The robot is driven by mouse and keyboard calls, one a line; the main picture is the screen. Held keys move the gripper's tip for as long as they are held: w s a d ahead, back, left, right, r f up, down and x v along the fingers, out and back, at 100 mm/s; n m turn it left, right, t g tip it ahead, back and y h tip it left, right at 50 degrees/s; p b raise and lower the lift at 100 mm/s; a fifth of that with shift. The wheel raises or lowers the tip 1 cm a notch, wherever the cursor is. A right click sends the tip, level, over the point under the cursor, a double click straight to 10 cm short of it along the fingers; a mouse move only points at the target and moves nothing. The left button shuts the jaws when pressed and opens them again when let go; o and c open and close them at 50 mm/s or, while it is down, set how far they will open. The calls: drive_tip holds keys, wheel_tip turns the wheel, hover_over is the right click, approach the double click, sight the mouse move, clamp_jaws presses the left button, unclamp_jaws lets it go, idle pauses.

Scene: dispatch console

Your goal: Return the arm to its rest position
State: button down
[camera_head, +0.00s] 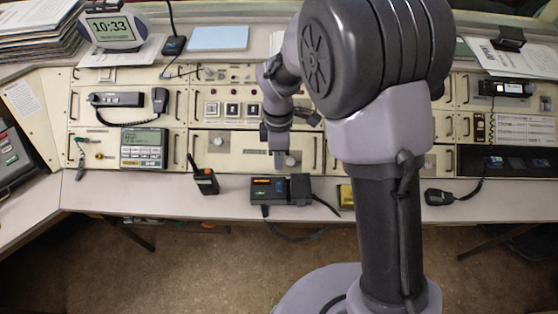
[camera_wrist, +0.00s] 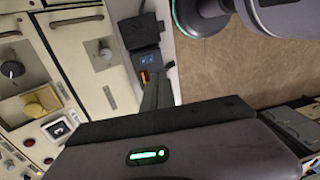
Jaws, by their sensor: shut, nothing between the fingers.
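My arm rises in front of the console in the head view, and its upper links cover part of the right-hand panels. My gripper (camera_head: 279,160) points down in front of the console face, above and behind a black charger-like device (camera_head: 281,190) on the desk ledge. The fingers are shut with nothing held. In the wrist view my gripper's dark finger (camera_wrist: 158,90) points toward the same black device (camera_wrist: 143,42), apart from it as far as I can tell.
A walkie-talkie (camera_head: 203,177) stands left of the device, and a yellow object (camera_head: 346,196) lies to its right, partly behind my arm. A corded handset (camera_head: 439,197) lies further right. The console panels (camera_head: 240,110) carry knobs and buttons. Open floor (camera_head: 180,270) lies in front.

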idle(0.3)
drive_tip(key=s+d+r+m+t+y+b, duration=0.1)
drive_tip(key=s+d+r+m+t+b, duration=0.15)
drive_tip(key=r+m, duration=0.45)
drive_tip(key=s+d+r+m+t+b, duration=0.1)
drive_tip(key=s+d+r+m+t, duration=0.1)
drive_tip(key=s+r+m, duration=0.3)
drive_tip(key=s+d+r+m+t+y, duration=0.1)
drive_tip(key=s+d+r+m, duration=0.4)
drive_tip(key=s+m, duration=0.5)
drive_tip(key=shift+s+d+r+t+b, duration=0.2)
drive_tip(key=shift+t+b, duration=0.2)
drive_tip(key=shift+t, duration=0.45)
